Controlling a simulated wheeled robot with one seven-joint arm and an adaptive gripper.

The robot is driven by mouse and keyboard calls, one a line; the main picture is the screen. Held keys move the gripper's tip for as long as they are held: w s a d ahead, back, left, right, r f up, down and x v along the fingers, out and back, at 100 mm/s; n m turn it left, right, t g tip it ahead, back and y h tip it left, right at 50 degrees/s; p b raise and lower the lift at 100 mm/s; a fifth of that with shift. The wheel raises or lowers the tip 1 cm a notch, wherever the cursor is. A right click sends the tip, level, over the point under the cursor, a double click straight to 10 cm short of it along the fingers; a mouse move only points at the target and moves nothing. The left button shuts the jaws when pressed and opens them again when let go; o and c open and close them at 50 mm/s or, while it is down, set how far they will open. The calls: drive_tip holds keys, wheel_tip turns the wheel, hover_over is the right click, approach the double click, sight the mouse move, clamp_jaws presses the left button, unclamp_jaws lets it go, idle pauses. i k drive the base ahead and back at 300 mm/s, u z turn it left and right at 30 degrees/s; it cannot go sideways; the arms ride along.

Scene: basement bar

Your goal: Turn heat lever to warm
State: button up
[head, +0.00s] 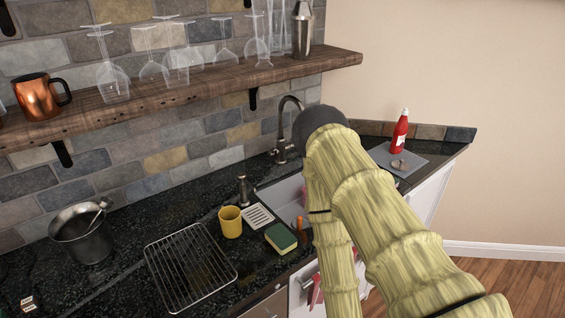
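A dark gooseneck faucet (282,152) stands at the back of the counter behind the sink (283,194). Its spout curves up and over to the right. A separate lever marked for heat or warm is too small to make out, so its position cannot be told. My bamboo-textured arm rises from the lower right, bends beside the faucet and comes down in front of the sink. It hides the sink's right part. My gripper is not in view, and I cannot tell whether it is open or shut.
A red bottle (400,131) stands at the far right. A wooden shelf (185,97) with glasses overhangs the back.

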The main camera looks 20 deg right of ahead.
sight(271, 154)
drive_tip(key=z, duration=0.6)
drive_tip(key=i, duration=0.9)
drive_tip(key=u, duration=0.25)
